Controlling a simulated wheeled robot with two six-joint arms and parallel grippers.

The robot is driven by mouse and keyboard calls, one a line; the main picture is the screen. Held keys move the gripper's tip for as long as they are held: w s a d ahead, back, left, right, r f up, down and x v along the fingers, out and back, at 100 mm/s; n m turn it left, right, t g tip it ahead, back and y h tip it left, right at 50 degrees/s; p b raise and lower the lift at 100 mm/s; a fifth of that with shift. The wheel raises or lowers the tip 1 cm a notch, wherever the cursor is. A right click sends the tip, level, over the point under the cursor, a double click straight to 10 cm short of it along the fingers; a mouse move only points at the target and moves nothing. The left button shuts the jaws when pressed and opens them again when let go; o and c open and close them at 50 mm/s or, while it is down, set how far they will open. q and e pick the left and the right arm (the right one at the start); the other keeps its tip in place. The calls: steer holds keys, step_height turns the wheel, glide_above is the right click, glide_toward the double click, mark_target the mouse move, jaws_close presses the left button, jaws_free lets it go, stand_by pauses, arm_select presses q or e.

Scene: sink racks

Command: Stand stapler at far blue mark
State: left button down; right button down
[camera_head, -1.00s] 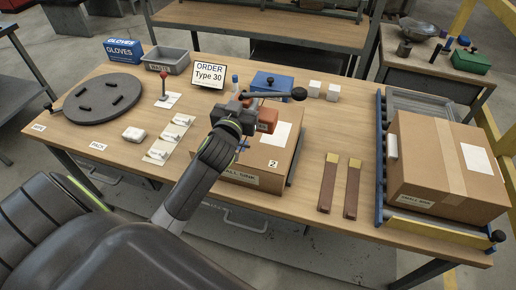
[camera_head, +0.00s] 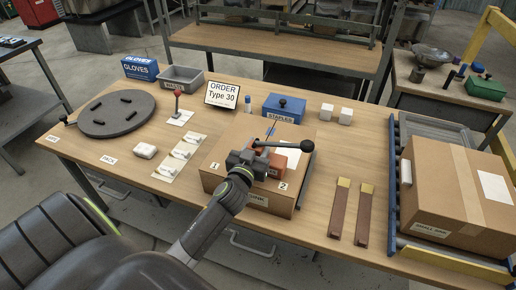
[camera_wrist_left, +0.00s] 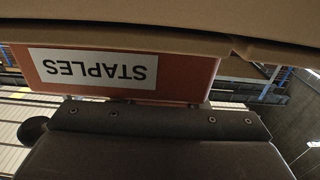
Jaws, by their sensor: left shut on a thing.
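The stapler (camera_head: 286,158) is orange with a dark lever ending in a black knob. My left gripper (camera_head: 259,164) is shut on it, over the top of a closed cardboard box (camera_head: 217,160). I cannot tell whether the stapler touches the box. In the left wrist view the stapler (camera_wrist_left: 185,77) shows an upside-down STAPLES label, close to a cardboard surface. My gripper hides part of the box top. My right gripper is out of view.
A blue STAPLES box (camera_head: 284,108) and an ORDER Type 30 sign (camera_head: 222,94) stand behind the cardboard box. Two brown strips with yellow ends (camera_head: 352,210) lie to its right. A larger carton (camera_head: 460,190) stands at the far right.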

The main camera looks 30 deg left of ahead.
arm_select(q)
steer(key=shift+r, duration=0.15)
steer(key=c, duration=1.3)
jaws_free()
steer(key=shift+f, duration=0.3)
steer(key=o, duration=0.5)
steer(key=shift+s+r, duration=0.1)
steer(key=shift+c, duration=0.2)
